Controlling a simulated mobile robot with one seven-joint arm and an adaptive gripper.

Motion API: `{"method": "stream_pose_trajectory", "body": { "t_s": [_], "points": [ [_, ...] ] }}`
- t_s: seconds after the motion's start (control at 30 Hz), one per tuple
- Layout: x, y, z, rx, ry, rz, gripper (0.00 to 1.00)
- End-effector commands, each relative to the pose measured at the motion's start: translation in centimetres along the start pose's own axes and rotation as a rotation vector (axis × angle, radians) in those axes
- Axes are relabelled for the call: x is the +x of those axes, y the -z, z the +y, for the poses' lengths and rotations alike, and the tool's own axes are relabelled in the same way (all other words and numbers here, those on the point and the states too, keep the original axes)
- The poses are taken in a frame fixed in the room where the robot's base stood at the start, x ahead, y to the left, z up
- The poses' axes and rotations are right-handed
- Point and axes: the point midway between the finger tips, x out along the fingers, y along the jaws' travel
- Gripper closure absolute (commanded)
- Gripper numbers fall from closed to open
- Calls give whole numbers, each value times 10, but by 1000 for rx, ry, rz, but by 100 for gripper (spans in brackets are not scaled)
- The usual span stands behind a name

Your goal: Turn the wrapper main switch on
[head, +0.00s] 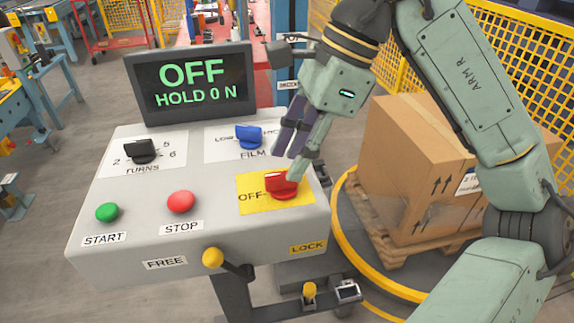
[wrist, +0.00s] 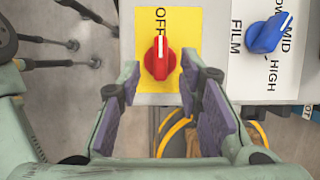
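The wrapper main switch (head: 281,185) is a red rotary knob on a yellow plate (head: 253,203) at the right of the grey control panel. In the wrist view, the red knob (wrist: 159,62) has its white line pointing at the word OFF. My gripper (head: 290,163) is just above the knob in the head view. In the wrist view, my gripper (wrist: 164,82) is open, with purple-padded fingers apart on either side of the knob's lower end. I cannot tell whether they touch it. No ON label is visible. The display (head: 195,84) reads OFF and HOLD 0 N.
A blue FILM knob (head: 249,135) sits close behind the switch. A black TURNS knob (head: 141,151), green START button (head: 107,212) and red STOP button (head: 181,202) are to the left. A yellow-tipped lever (head: 213,257) is at the front. A boxed pallet (head: 415,165) stands at right.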

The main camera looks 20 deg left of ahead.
Motion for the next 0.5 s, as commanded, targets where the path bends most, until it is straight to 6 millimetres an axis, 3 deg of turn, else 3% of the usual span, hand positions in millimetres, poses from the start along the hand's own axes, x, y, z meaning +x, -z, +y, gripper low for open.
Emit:
{"method": "stream_pose_trajectory", "body": {
  "t_s": [0.2, 0.5],
  "points": [
    [26, 0, 0, 0, -1, -1, 68],
    [33, 0, 0, 0, 0, 0, 68]
  ]
}}
